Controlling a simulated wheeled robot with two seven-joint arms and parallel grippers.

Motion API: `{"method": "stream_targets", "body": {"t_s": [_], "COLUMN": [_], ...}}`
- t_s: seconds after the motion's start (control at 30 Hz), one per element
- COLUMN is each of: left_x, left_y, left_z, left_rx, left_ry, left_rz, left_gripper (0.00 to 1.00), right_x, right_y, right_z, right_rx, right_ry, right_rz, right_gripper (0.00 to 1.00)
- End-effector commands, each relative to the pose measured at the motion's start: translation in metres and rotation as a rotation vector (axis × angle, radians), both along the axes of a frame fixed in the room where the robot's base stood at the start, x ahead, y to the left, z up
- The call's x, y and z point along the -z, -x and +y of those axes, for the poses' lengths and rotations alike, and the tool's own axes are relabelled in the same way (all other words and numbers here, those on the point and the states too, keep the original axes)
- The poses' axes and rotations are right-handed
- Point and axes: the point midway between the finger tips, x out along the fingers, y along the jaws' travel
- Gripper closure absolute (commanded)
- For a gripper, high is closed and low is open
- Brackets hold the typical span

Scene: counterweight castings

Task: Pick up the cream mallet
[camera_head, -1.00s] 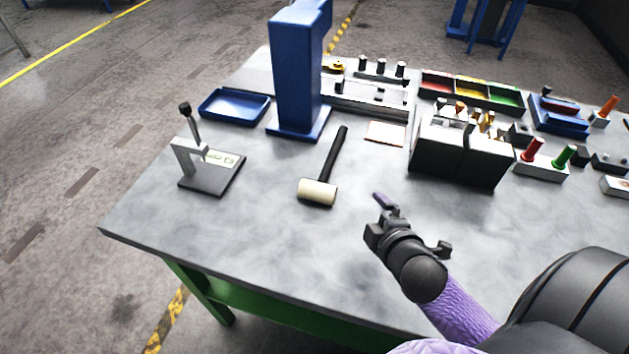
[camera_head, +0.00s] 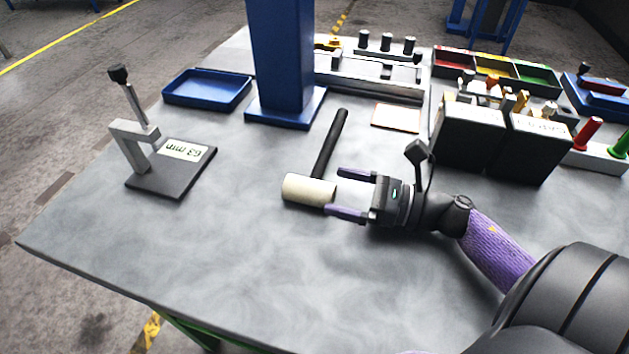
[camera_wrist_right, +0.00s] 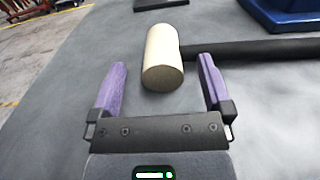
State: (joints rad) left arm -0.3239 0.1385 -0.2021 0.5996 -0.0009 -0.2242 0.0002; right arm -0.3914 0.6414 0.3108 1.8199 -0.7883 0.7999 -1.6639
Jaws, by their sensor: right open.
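The mallet has a cream cylindrical head (camera_head: 308,190) and a black handle (camera_head: 331,143), and lies on the grey table. In the head view the handle points up and slightly right, away from me. My right gripper (camera_head: 341,193) is open and empty just right of the head, with its purple fingers pointing left at it. In the right wrist view the cream head (camera_wrist_right: 162,58) lies ahead of the open gripper (camera_wrist_right: 166,82), between the lines of the two fingers, and the black handle (camera_wrist_right: 250,49) runs off to the right. My left gripper is not in view.
A blue column (camera_head: 281,60) on a square base stands behind the mallet. A grey stand with a lever (camera_head: 136,145) is at the left, and a blue tray (camera_head: 207,89) behind it. Black boxes (camera_head: 470,134) stand right of the mallet. The table front is clear.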

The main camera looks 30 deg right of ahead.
Motion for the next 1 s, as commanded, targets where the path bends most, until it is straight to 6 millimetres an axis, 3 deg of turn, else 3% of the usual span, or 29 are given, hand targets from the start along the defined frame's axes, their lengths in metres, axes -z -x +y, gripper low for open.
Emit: {"method": "stream_targets", "body": {"t_s": [0.27, 0.53, 1.0], "left_x": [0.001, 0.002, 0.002], "left_y": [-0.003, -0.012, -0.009], "left_z": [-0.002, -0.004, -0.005], "left_rx": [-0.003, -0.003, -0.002], "left_ry": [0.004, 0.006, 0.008], "left_rz": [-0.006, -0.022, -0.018], "left_gripper": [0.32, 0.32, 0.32], "right_x": [-0.002, -0.002, -0.002], "right_y": [-0.04, -0.045, -0.044], "right_z": [0.034, 0.038, 0.038], "right_rx": [0.0, 0.001, 0.001], "right_ry": [-0.001, -0.002, -0.002], "right_rz": [-0.003, 0.001, 0.001], "right_gripper": [0.0, 0.02, 1.0]}}
